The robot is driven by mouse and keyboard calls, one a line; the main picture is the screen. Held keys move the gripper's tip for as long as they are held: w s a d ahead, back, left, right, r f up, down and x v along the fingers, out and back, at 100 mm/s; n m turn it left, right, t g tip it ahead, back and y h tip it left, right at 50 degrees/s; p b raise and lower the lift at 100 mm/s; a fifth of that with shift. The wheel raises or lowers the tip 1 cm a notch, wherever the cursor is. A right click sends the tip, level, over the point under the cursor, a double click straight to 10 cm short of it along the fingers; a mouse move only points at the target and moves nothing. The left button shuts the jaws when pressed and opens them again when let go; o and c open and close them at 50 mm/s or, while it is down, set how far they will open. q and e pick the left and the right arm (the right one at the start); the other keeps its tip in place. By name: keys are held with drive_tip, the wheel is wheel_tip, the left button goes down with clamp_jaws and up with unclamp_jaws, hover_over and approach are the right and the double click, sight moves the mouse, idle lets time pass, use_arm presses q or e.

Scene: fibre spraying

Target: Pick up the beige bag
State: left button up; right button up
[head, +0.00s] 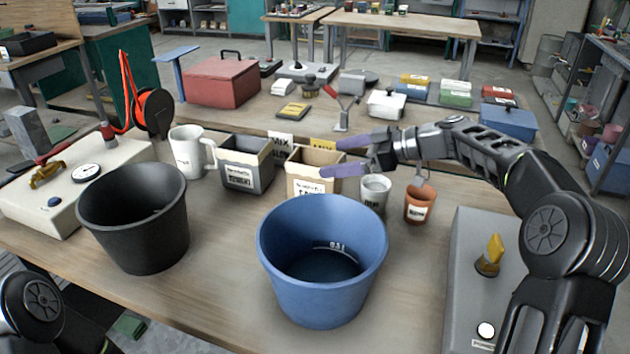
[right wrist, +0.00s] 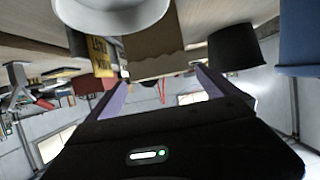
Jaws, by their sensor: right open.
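The beige bag (head: 308,184) stands upright and open-topped on the workbench, with a white label on its front. My right gripper (head: 330,157) reaches in from the right at the bag's upper part. Its purple fingers are spread; one passes behind the bag's rim and the other overlaps its right front side in the head view. In the right wrist view, the bag (right wrist: 152,48) shows upside down between and just beyond the open fingertips (right wrist: 163,76). I cannot tell whether the fingers touch it. My left gripper is out of view.
A dark grey bag (head: 244,178) stands close left of the beige one. A blue bucket (head: 318,300) and a black bucket (head: 140,240) stand in front. A white pitcher (head: 187,155) is further left.

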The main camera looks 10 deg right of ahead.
sight(315, 159)
drive_tip(key=shift+w+a+f, duration=0.15)
drive_tip(key=shift+w+a, duration=0.1)
drive_tip(key=shift+a, duration=0.2)
drive_tip(key=shift+w+a, duration=0.15)
drive_tip(key=shift+a, duration=0.2)
drive_tip(key=p+x, duration=0.1)
drive_tip(key=x, duration=0.2)
drive_tip(key=shift+w+a+p, duration=0.1)
drive_tip(key=shift+a+p, duration=0.25)
drive_tip(key=shift+w+a+f, duration=0.25)
drive_tip(key=shift+c, duration=0.5)
drive_tip(key=shift+r, duration=0.1)
clamp_jaws()
